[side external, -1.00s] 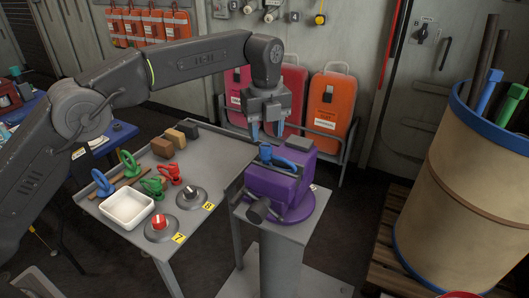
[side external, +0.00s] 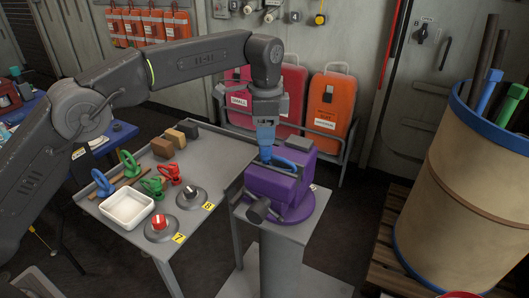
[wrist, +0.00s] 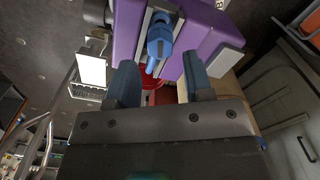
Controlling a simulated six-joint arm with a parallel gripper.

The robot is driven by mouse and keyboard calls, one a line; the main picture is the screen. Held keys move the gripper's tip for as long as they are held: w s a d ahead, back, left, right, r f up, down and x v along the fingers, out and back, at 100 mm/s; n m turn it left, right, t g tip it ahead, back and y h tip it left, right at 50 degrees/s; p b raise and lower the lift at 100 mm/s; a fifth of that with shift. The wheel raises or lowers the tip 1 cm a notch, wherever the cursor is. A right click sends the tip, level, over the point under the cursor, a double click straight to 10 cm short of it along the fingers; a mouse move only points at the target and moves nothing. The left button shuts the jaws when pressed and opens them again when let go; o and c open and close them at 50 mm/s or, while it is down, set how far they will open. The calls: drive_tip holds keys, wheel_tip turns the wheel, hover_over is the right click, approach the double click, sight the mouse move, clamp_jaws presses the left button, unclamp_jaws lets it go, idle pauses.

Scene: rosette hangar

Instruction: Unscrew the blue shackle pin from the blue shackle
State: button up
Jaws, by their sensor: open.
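The blue shackle (side external: 285,161) is held in the jaws of a purple vise (side external: 277,183). In the wrist view, the blue shackle (wrist: 160,36) shows at top centre between the grey vise jaws. I cannot clearly separate the blue pin from the shackle body in either view. My gripper (side external: 266,145) points down just above the pin side of the shackle, with its blue fingers lined up one behind the other from the side. In the wrist view, my gripper (wrist: 160,82) has its fingers wide apart with nothing between them.
A grey table (side external: 215,165) left of the vise holds a white tray (side external: 127,208), red and green shackles, another blue shackle (side external: 103,183), several blocks and two round switches. The vise handle (side external: 258,210) sticks out in front. A large barrel (side external: 450,180) stands right.

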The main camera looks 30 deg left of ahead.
drive_tip(key=n, duration=0.5)
drive_tip(key=shift+n, duration=0.3)
drive_tip(key=n, duration=0.4)
drive_tip(key=m, duration=0.4)
drive_tip(key=shift+m, duration=0.4)
drive_tip(key=m, duration=1.3)
drive_tip(key=n, duration=1.7)
drive_tip(key=shift+n, duration=0.4)
drive_tip(key=m, duration=0.5)
drive_tip(key=shift+m, duration=0.3)
drive_tip(key=m, duration=1.1)
drive_tip(key=shift+m, duration=0.4)
drive_tip(key=m, duration=0.6)
drive_tip(key=shift+m, duration=0.3)
